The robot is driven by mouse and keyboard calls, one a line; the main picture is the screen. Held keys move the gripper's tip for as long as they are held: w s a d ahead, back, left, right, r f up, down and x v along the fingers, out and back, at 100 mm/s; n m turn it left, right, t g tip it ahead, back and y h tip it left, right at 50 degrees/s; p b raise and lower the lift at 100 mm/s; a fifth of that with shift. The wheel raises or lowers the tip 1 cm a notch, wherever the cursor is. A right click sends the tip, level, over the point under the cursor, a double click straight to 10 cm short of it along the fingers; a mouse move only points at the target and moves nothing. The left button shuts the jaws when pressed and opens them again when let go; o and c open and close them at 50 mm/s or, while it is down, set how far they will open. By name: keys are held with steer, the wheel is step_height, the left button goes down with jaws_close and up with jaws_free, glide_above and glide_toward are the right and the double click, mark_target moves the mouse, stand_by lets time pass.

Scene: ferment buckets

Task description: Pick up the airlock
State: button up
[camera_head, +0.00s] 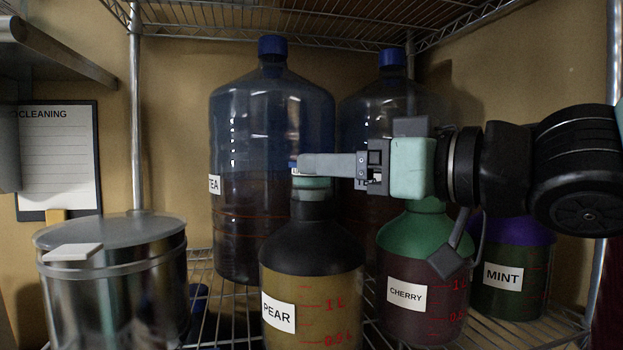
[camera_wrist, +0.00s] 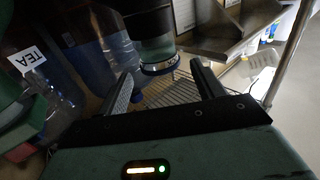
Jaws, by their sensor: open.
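My gripper (camera_head: 302,163) reaches in from the right, level, above the pear bottle (camera_head: 312,285). In the wrist view my gripper (camera_wrist: 162,72) has its two fingers spread apart. A small piece with a blue top and a partly covered white label, which looks like the airlock (camera_head: 295,171), shows at the fingertips over the pear bottle's black neck. The near finger hides most of it, and I cannot tell whether the fingers touch it. A pale teal band shows just below the finger.
Large blue-capped jugs (camera_head: 270,110) (camera_head: 385,110) stand close behind. The cherry bottle (camera_head: 425,285) and mint bottle (camera_head: 512,275) stand right of the pear bottle. A lidded steel pot (camera_head: 115,290) is at left. A shelf post (camera_head: 137,120) rises behind it.

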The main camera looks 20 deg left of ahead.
steer(key=shift+f+p+x, duration=0.1)
steer(key=shift+p+x, duration=0.45)
steer(key=shift+x, duration=1.05)
steer(key=shift+f+p+x, duration=0.15)
steer(key=shift+p+x, duration=0.4)
steer(key=shift+x, duration=1.1)
steer(key=c, duration=1.1)
steer(key=shift+c, duration=0.2)
steer(key=shift+r, duration=0.1)
steer(key=shift+r, duration=0.6)
step_height(320, 180, up, 2)
steer(key=shift+r, duration=0.1)
steer(key=p+v, duration=0.5)
steer(key=v, duration=1.3)
